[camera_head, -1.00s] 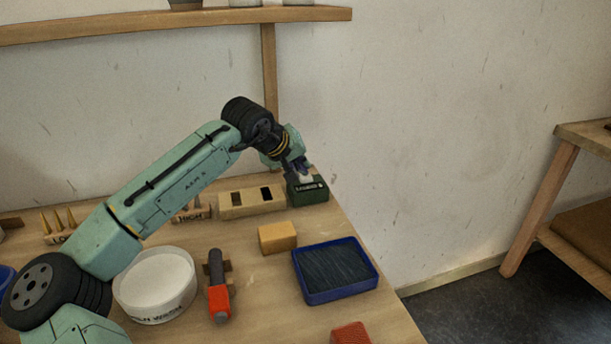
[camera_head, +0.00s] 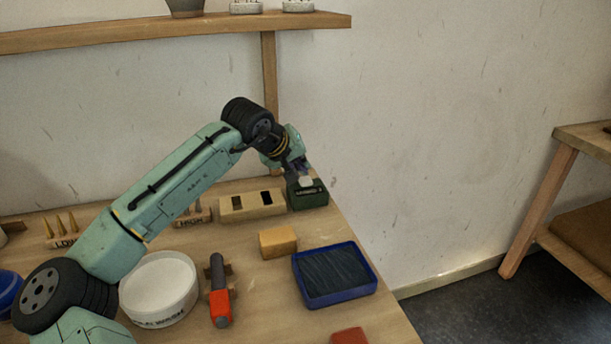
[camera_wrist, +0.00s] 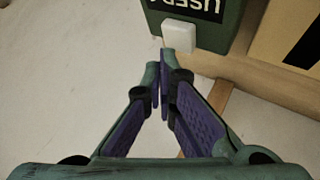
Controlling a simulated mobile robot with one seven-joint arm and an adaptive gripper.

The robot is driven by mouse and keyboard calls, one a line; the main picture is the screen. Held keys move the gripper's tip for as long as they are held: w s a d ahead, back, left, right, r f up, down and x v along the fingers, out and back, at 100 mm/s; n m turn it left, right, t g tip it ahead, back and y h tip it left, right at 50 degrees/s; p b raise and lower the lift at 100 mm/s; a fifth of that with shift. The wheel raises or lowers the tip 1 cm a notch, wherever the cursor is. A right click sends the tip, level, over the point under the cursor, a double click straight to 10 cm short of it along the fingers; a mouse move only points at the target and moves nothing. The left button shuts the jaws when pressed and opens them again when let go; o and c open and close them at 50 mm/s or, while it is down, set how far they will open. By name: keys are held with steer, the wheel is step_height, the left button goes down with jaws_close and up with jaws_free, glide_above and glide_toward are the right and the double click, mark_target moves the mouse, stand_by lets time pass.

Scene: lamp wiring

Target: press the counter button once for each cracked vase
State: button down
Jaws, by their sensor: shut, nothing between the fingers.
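The counter is a dark green box (camera_head: 308,194) at the back right corner of the table. Its pale square button (camera_head: 306,181) sits on top, and the button also shows in the wrist view (camera_wrist: 179,37). My gripper (camera_wrist: 161,72) is shut and empty, its purple-padded fingertips just short of the white button in the picture. I cannot tell whether they touch it. On the shelf above, a grey vase or pot (camera_head: 186,8) shows only its lower part, cut off by the top edge. No cracks can be made out on it.
A wooden block with two dark slots (camera_head: 252,205) stands left of the counter. A yellow block (camera_head: 278,242), a blue tray (camera_head: 335,274), a white bowl (camera_head: 158,290) and a red-and-black tool (camera_head: 219,291) lie nearer. The wall is close behind.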

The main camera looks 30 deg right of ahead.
mark_target(302, 178)
steer(key=shift+r, duration=0.15)
step_height(302, 178, up, 5)
steer(key=p, duration=0.4)
stand_by(1.0)
